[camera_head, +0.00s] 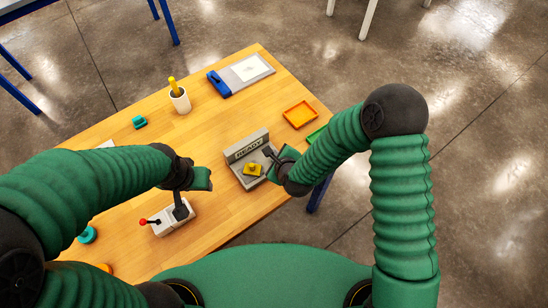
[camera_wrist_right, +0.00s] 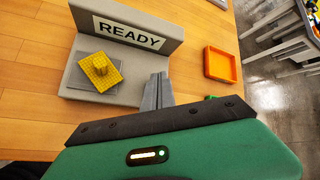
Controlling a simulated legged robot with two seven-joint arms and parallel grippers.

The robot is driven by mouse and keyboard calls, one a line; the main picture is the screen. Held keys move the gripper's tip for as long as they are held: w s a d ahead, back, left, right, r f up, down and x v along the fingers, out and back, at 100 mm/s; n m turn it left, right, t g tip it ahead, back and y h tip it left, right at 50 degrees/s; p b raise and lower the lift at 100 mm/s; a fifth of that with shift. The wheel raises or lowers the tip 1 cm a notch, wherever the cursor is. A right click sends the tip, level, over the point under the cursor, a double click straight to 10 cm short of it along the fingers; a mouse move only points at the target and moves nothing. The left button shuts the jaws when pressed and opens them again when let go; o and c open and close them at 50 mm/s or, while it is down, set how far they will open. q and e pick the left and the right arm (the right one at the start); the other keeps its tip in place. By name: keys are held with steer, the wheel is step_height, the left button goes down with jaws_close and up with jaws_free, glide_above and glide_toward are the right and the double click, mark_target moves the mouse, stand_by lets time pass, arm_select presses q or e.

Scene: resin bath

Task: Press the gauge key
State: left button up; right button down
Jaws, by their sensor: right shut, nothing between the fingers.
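The gauge (camera_head: 234,154) is a grey block with an upright back that reads READY, near the table's right edge. In the right wrist view the gauge (camera_wrist_right: 163,31) fills the upper left. A yellow studded piece with a small knob (camera_head: 253,169) sits tilted on its base and also shows in the wrist view (camera_wrist_right: 99,70). I cannot make out a separate key. My right gripper (camera_head: 270,154) is shut and empty, its fingers (camera_wrist_right: 158,88) over the right end of the gauge's base; contact is unclear. My left gripper (camera_head: 200,180) is left of the gauge; its fingers are unclear.
A grey box with a red-knobbed lever (camera_head: 172,222) stands below my left gripper. An orange tray (camera_head: 300,115) and a partly hidden green tray (camera_head: 316,135) lie beyond the gauge. A white cup (camera_head: 180,101) and a blue-and-grey clipboard-like item (camera_head: 241,75) stand farther back.

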steer(key=shift+d, duration=0.1)
stand_by(0.5)
steer(key=shift+f+b, duration=0.35)
steer(key=shift+f+b, duration=0.45)
steer(key=shift+f, duration=0.05)
stand_by(0.7)
stand_by(0.4)
steer(key=shift+r+p, duration=0.7)
steer(key=shift+r, duration=0.2)
